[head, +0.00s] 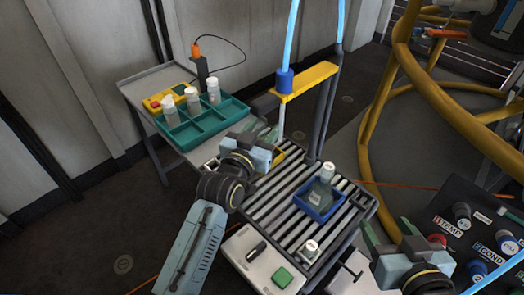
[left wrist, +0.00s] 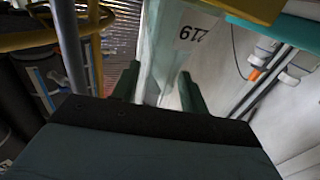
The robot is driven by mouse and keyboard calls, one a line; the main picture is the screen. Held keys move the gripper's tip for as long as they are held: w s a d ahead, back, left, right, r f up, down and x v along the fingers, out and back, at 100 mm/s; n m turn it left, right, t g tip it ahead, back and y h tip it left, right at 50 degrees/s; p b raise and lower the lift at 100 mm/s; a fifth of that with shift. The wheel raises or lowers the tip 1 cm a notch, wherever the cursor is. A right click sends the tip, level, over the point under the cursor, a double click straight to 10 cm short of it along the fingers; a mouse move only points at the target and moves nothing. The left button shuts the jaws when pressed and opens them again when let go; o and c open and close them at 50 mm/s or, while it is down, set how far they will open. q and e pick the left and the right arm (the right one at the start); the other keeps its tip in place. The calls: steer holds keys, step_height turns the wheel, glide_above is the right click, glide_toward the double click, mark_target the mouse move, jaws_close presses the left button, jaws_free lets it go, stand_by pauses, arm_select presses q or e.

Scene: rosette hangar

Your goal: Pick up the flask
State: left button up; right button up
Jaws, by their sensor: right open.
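A clear flask with a printed label (left wrist: 185,38) stands between the two green fingers of my left gripper (left wrist: 160,88) in the left wrist view. I cannot tell whether the fingers press on it. In the head view my left gripper (head: 268,134) is at the filling stand, and its own wrist hides most of what is between the fingers. Another clear flask (head: 324,187) with a pale cap stands upright in a blue tray (head: 312,213) on the slatted table. My right gripper (head: 390,234) is open and empty at the lower right.
A teal divided tray (head: 205,133) with several white-capped bottles stands on the side table at left. A yellow bracket (head: 307,80) on dark posts rises behind the slatted table (head: 280,205). Yellow tubing (head: 440,95) curves at right, above a dark panel (head: 475,225) with knobs.

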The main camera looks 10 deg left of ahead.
arm_select(q)
jaws_close()
steer(key=shift+r, duration=0.1)
arm_select(e)
steer(key=shift+f, duration=0.1)
arm_select(q)
steer(key=shift+r, duration=0.1)
arm_select(e)
steer(key=s+d+f+g+h+p, duration=0.3)
steer(key=s+d+f+g+p, duration=0.15)
steer(key=s+f+g, duration=0.55)
arm_select(q)
steer(key=r+p+v, duration=0.2)
steer(key=v, duration=0.7)
steer(key=r+p+v, duration=0.2)
steer(key=v, duration=0.7)
arm_select(e)
steer(key=s+d+f, duration=0.1)
steer(key=d+f, duration=0.3)
steer(key=f, duration=0.4)
arm_select(q)
steer(key=shift+d+r+p, duration=0.1)
steer(key=shift+r+p, duration=2)
steer(key=shift+p, duration=0.45)
arm_select(e)
steer(key=shift+h, duration=0.3)
steer(key=shift+r, duration=2.85)
